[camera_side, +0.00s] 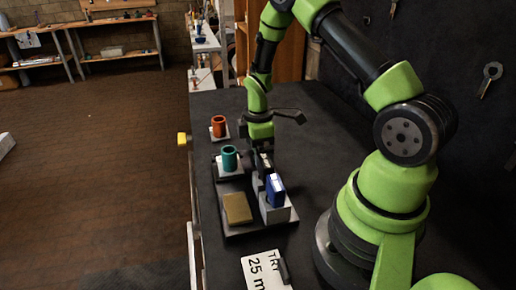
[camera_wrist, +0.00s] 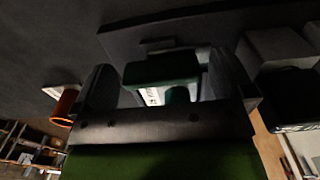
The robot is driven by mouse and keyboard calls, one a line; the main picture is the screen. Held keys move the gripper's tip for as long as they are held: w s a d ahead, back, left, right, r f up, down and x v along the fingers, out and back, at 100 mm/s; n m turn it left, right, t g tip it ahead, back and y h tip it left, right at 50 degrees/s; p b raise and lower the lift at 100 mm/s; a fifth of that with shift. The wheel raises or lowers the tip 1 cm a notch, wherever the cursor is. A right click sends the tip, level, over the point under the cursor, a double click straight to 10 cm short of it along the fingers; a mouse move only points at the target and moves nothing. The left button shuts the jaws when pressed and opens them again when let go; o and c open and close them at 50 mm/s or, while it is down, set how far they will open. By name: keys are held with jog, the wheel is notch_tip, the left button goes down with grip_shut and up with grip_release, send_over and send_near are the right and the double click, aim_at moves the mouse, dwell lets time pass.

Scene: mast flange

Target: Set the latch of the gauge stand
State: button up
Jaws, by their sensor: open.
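My gripper (camera_side: 264,166) points down over the row of fixtures on the dark bench. In the wrist view its two dark fingers stand apart, and my gripper (camera_wrist: 164,76) is open. A dark green block (camera_wrist: 161,69) and part of a teal cylinder show between the fingers; contact cannot be told. In the side view the teal cylinder (camera_side: 229,158) stands on a small base just left of my gripper. A blue block (camera_side: 276,190) sits in a pale holder (camera_side: 276,214) just below and right of it. I cannot make out which part is the gauge stand's latch.
An orange cylinder (camera_side: 219,126) stands on a pale plate farther back. A mustard block (camera_side: 238,208) lies on a dark base left of the pale holder. A white card (camera_side: 262,271) with print lies near the front. A yellow piece (camera_side: 182,139) is at the bench's left edge.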

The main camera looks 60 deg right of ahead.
jog(key=c, duration=0.9)
jog(key=shift+m, duration=0.3)
jog(key=m, duration=0.3)
jog(key=shift+m, duration=0.3)
jog(key=m, duration=0.4)
jog(key=shift+m, duration=0.3)
jog(key=m, duration=0.9)
